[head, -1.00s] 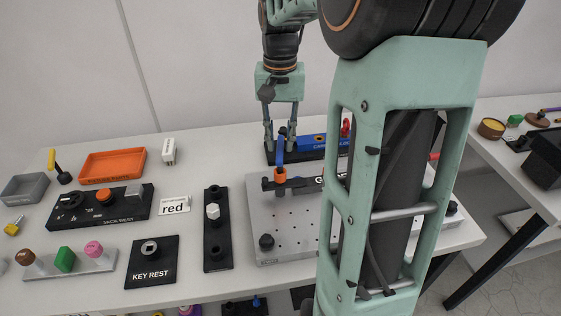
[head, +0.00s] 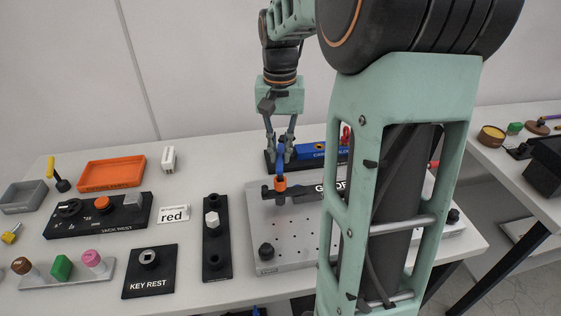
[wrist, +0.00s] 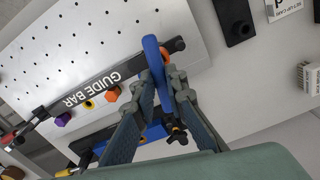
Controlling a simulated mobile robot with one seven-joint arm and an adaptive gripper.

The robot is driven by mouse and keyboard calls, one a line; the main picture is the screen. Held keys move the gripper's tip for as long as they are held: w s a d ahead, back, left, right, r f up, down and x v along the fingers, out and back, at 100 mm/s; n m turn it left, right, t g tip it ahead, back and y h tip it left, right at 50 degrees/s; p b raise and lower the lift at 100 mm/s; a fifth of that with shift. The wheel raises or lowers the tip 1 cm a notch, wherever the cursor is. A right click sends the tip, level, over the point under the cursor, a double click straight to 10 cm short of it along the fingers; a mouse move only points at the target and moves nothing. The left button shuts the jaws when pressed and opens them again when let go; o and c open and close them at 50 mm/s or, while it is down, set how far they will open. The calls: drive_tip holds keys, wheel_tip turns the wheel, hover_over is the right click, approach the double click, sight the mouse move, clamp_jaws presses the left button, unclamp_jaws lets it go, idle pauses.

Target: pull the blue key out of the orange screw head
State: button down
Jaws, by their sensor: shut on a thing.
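The blue key (head: 280,158) stands upright in the orange screw head (head: 280,184) at the left end of the black guide bar on the grey plate. My gripper (head: 281,150) is above the screw head with its fingers shut on the key's upper part. How deep the key sits in the head cannot be seen.
The guide bar (wrist: 98,80) lies across the perforated grey plate (head: 262,225). A blue block (head: 313,148) on a black base stands close behind my gripper. A black KEY REST (head: 150,284) is at the front left. My own arm hides the plate's right part.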

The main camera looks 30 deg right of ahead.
drive_tip(key=shift+r+p, duration=0.3)
drive_tip(key=shift+r, duration=0.3)
drive_tip(key=shift+r+p, duration=0.1)
drive_tip(key=shift+p, duration=0.25)
drive_tip(key=shift+r+p, duration=1.85)
drive_tip(key=shift+r, duration=0.35)
drive_tip(key=shift+f, duration=0.1)
